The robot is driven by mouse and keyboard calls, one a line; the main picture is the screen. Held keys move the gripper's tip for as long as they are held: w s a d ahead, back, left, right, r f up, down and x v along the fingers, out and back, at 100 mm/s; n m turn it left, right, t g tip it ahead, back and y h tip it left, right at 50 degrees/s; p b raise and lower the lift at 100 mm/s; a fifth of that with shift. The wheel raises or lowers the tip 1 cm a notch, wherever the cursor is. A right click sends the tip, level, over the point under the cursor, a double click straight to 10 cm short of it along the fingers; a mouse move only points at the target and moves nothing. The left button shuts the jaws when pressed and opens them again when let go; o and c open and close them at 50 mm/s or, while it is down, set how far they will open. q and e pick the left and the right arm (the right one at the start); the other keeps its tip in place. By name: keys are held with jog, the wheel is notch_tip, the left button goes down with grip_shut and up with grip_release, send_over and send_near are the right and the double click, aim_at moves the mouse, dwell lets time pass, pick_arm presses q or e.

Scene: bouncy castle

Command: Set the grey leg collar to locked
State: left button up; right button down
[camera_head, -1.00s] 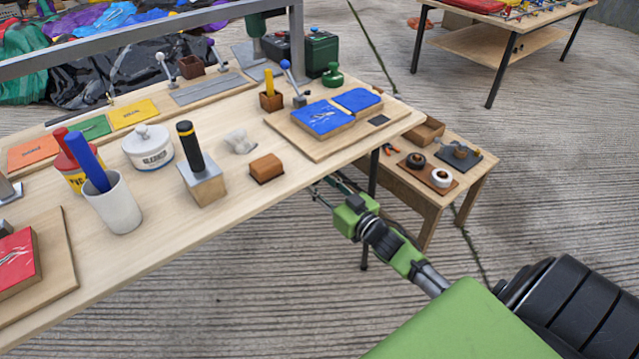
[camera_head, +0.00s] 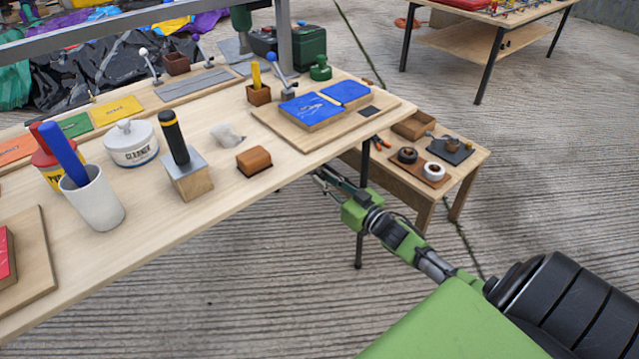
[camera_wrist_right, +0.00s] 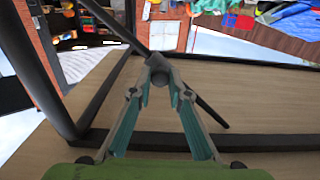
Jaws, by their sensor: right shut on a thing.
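My right gripper (camera_head: 322,180) reaches beneath the near right edge of the long wooden table (camera_head: 150,245), its fingertips partly hidden by the tabletop in the head view. In the right wrist view, its two green-lined fingers (camera_wrist_right: 160,76) come together on a small dark grey rounded part, probably the grey leg collar (camera_wrist_right: 159,73). A dark rod (camera_wrist_right: 115,28) runs diagonally behind the fingertips and shows again at their lower right. I cannot tell which setting the collar has. The collar is not visible in the head view. My left gripper is in neither view.
A black table leg (camera_head: 360,240) stands beside my right arm. A low side table (camera_head: 465,185) with rings and a tray is just beyond. The wrist view shows the dark frame (camera_wrist_right: 90,100) close around the gripper. The tabletop carries a cup (camera_head: 95,205) and several blocks.

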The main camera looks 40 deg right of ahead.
jog(key=shift+d+f, duration=0.1)
jog(key=shift+d, duration=0.05)
jog(key=c, duration=1.9)
grip_release()
jog(key=shift+f, duration=0.1)
jog(key=shift+s, duration=0.1)
jog(key=s, duration=0.8)
jog(key=s+d, duration=0.1)
jog(key=s, duration=0.3)
jog(key=shift+w, duration=0.1)
